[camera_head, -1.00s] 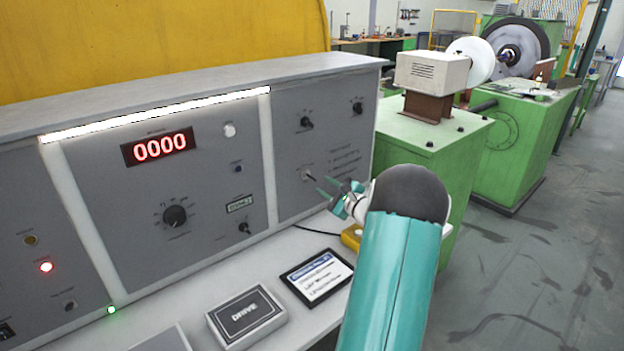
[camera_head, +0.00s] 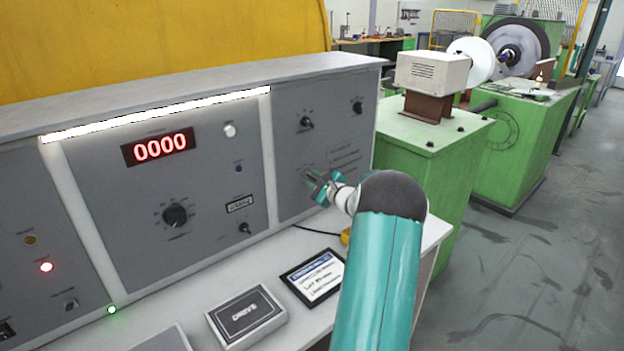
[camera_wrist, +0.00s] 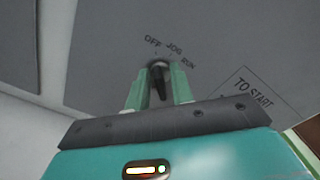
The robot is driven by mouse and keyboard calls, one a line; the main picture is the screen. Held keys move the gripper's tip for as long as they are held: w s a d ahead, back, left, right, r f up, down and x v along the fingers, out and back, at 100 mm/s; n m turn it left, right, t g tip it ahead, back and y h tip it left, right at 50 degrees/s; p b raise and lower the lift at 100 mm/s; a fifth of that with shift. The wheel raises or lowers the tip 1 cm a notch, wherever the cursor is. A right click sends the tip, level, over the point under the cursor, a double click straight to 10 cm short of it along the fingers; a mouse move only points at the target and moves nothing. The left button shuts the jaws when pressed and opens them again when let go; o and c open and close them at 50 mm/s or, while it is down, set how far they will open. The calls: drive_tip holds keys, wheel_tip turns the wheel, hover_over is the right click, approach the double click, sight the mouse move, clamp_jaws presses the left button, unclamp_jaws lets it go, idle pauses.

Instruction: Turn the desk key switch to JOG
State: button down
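The key switch (camera_wrist: 158,80) is on the grey desk panel, under the printed labels OFF, JOG and RUN in the wrist view. A dark key sticks out of it toward me; which label it points to is not clear. My gripper (camera_wrist: 160,88) has one green finger on each side of the key, open, with a narrow gap showing between fingers and key. In the head view my gripper (camera_head: 318,186) is at the right panel and hides most of the switch.
Two black knobs (camera_head: 306,122) sit above on the same panel. A printed "TO START" notice (camera_wrist: 252,96) is right of the switch. Below, the desk top holds a framed card (camera_head: 315,277) and a DRIVE box (camera_head: 246,316). The panel face around the switch is flat.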

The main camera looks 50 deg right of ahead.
drive_tip(key=shift+m, duration=0.4)
drive_tip(key=m, duration=0.3)
drive_tip(key=shift+m, duration=2.5)
drive_tip(key=c, duration=1.6)
unclamp_jaws()
drive_tip(key=shift+o, duration=0.2)
drive_tip(key=shift+s, duration=0.1)
drive_tip(key=v, duration=1.3)
drive_tip(key=shift+s, duration=0.35)
